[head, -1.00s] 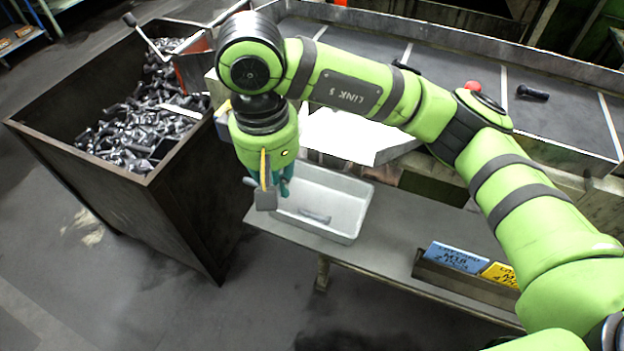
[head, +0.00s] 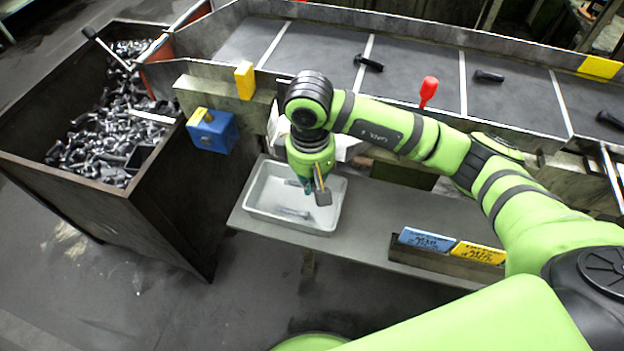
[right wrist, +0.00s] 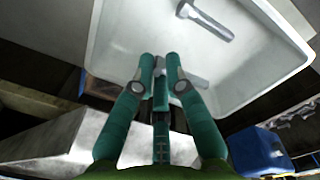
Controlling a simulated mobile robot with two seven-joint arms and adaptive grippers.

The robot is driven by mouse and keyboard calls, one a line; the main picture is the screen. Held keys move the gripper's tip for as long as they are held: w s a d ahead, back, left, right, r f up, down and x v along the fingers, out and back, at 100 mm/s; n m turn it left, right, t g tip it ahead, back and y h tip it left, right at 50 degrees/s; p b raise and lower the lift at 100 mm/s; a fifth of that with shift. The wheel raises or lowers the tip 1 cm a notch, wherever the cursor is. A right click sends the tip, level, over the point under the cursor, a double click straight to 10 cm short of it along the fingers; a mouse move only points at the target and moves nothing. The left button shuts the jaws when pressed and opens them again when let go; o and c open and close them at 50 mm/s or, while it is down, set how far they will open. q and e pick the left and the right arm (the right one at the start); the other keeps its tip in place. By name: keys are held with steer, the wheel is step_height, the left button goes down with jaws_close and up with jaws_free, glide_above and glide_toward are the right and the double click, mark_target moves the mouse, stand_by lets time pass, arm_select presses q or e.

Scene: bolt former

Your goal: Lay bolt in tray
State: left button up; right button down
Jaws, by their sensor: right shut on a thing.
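The light grey tray (head: 262,195) stands on the bench, and its white inside (right wrist: 112,45) fills the top of the right wrist view. One grey bolt (head: 293,212) lies on the tray floor; it also shows in the right wrist view (right wrist: 207,21). My right gripper (head: 309,189) is over the tray's back half, pointing down. Its teal fingers (right wrist: 160,68) are shut on a second bolt (right wrist: 196,81), mostly hidden behind the fingers. I cannot tell whether this bolt touches the tray floor. My left gripper is not in view.
A dark bin (head: 165,185) full of bolts stands at left. A blue box (head: 212,131) is beside the tray. Behind is a conveyor (head: 420,75) with several dark bolts and a red button (head: 428,90) before it. A label holder (head: 440,264) sits on the bench at right.

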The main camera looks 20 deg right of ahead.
mark_target(297, 199)
steer(key=shift+f, duration=0.8)
steer(key=shift+f+b, duration=0.65)
steer(key=shift+b, duration=0.25)
steer(key=c, duration=1.6)
jaws_free()
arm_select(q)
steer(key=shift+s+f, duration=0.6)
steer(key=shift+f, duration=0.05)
arm_select(e)
steer(key=shift+o, duration=0.2)
